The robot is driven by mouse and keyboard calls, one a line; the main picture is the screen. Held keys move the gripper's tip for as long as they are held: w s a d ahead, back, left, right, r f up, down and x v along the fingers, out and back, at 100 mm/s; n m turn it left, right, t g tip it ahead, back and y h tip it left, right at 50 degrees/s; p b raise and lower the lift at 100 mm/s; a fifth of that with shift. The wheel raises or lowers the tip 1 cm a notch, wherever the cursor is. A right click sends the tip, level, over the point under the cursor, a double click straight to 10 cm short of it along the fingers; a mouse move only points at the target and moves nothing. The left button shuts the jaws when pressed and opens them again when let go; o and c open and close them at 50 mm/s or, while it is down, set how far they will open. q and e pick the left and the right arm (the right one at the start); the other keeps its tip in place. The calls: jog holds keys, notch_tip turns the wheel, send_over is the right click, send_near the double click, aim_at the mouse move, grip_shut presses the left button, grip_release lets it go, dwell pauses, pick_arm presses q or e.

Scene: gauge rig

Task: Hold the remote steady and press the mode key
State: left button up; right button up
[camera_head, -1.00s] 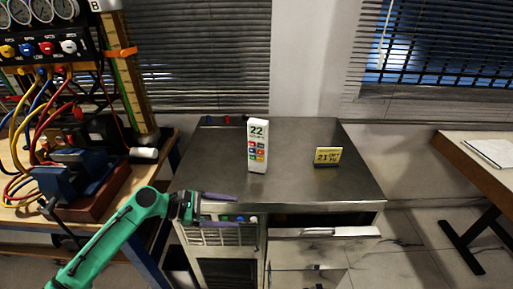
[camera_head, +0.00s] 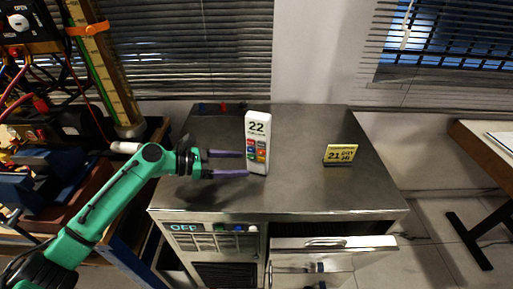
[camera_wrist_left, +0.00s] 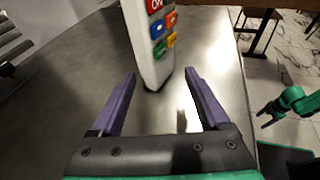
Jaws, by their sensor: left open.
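The white remote (camera_head: 257,125) stands upright on the metal cabinet top, with a "22" display and several coloured keys. It also shows in the left wrist view (camera_wrist_left: 146,50), its lower end just beyond my fingertips. My left gripper (camera_head: 246,164) is open, its two purple fingers pointing right at the remote's lower part. In the left wrist view the left gripper (camera_wrist_left: 160,80) has the remote's foot in front of the gap between its fingers. I cannot read which key is the mode key. My right gripper does not show in the head view; a green arm part (camera_wrist_left: 288,102) shows at the right of the left wrist view.
A yellow sign (camera_head: 340,154) reading "21" stands to the right on the cabinet top (camera_head: 300,190). Small red and blue knobs (camera_head: 222,107) sit at the back edge. A cabled rig (camera_head: 45,130) crowds the left.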

aim_at(248, 162)
pick_arm(q)
jog(key=shift+w+d+f+b, duration=0.2)
jog(key=shift+d+f, duration=0.1)
jog(key=shift+d, duration=0.15)
jog(key=shift+w+d+f+b, duration=0.2)
jog(key=shift+d+f, duration=0.1)
jog(key=shift+d, duration=0.15)
jog(key=shift+w+d+f+p, duration=0.1)
jog(key=shift+w+d+p, duration=0.2)
jog(key=shift+d+p, duration=0.3)
jog(key=shift+w+d+f+p, duration=0.1)
jog(key=shift+w+d+p, duration=0.2)
jog(key=shift+d+p, duration=0.25)
jog(key=shift+d+f, duration=0.2)
jog(key=shift+d, duration=0.35)
pick_arm(e)
jog(key=shift+w+r, duration=0.35)
pick_arm(q)
jog(key=c, duration=1.2)
jog(key=shift+o, duration=0.2)
pick_arm(e)
grip_shut()
